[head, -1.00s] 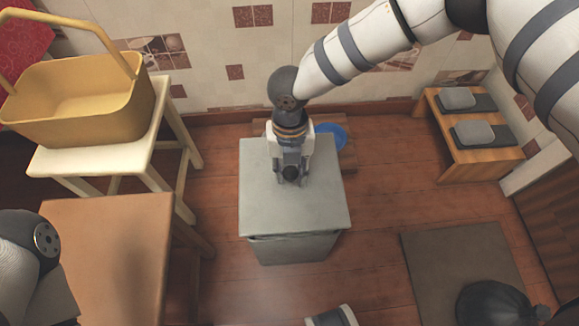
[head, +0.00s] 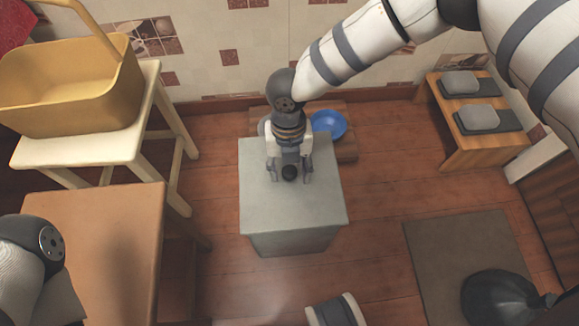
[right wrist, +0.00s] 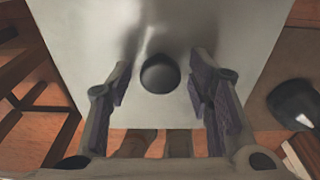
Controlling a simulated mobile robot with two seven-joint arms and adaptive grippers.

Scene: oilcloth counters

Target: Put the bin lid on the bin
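The grey bin lid (head: 315,200) lies flat on top of the grey bin (head: 297,243), its edges lined up with the bin walls as far as I can see. A dark round knob (right wrist: 160,73) sits in the middle of the lid. My right gripper (head: 290,178) is over the lid with its fingers spread on either side of the knob. The right wrist view shows a clear gap between each finger and the knob. The far rim of the bin is hidden under the lid. Of my left arm only a link shows at the lower left; its gripper is out of view.
A yellow basket (head: 70,90) stands on a cream stool (head: 75,150) at left, behind a brown table (head: 110,245). A blue bowl (head: 328,125) is behind the bin.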

